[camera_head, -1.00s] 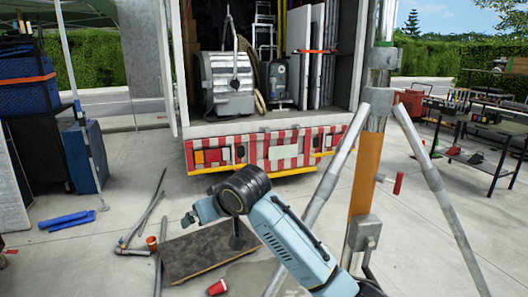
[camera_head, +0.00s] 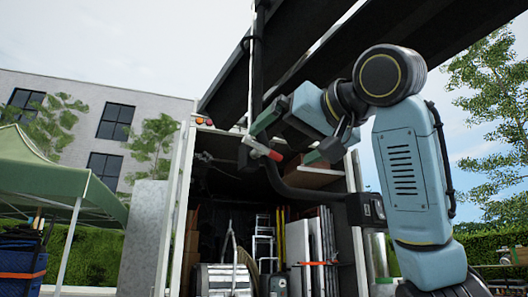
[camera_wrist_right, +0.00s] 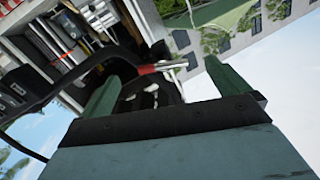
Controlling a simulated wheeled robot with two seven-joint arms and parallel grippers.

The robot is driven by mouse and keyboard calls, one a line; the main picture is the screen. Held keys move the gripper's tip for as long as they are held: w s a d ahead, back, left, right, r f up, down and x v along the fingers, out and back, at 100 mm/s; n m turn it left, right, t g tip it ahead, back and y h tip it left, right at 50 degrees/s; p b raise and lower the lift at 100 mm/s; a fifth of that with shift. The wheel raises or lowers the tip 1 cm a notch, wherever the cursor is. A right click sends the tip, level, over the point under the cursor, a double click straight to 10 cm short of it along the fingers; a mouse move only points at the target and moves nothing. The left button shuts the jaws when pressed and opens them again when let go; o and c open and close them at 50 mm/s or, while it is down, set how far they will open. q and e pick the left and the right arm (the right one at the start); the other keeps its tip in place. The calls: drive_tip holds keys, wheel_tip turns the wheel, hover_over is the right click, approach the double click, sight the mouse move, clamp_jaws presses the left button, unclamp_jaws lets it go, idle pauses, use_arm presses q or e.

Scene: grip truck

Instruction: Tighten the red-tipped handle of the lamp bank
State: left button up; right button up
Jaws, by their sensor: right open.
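The red-tipped handle (camera_head: 263,148) is a short lever with a silver shaft and a red part, at a dark joint below the lamp bank (camera_head: 310,65). The lamp bank is a large dark frame overhead. My right gripper (camera_head: 287,142) is raised beside the handle, its green fingers apart. In the right wrist view, the handle's red part (camera_wrist_right: 146,70) and silver end cross the space between the fingertips (camera_wrist_right: 150,84). I cannot tell whether either finger touches it. My left gripper is not in view.
A curved dark arm (camera_head: 305,193) runs below the handle to a post at the right. The open truck (camera_head: 172,215) stands behind with gear inside. A green canopy (camera_head: 50,175) is at the left, and a grey building behind it.

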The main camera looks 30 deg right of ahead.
sight(264, 146)
drive_tip(key=s+r, duration=0.3)
drive_tip(key=s, duration=0.1)
drive_tip(key=shift+m+t, duration=0.3)
drive_tip(key=w+p, duration=0.1)
drive_tip(key=w, duration=0.3)
drive_tip(key=w+p, duration=0.2)
drive_tip(key=w, duration=0.3)
drive_tip(key=w+p, duration=0.2)
drive_tip(key=w, duration=0.2)
drive_tip(key=shift+w+d, duration=0.2)
drive_tip(key=shift+d, duration=0.15)
drive_tip(key=shift+f, duration=0.1)
drive_tip(key=shift+c, duration=0.3)
drive_tip(key=c, duration=0.8)
drive_tip(key=shift+c, duration=0.2)
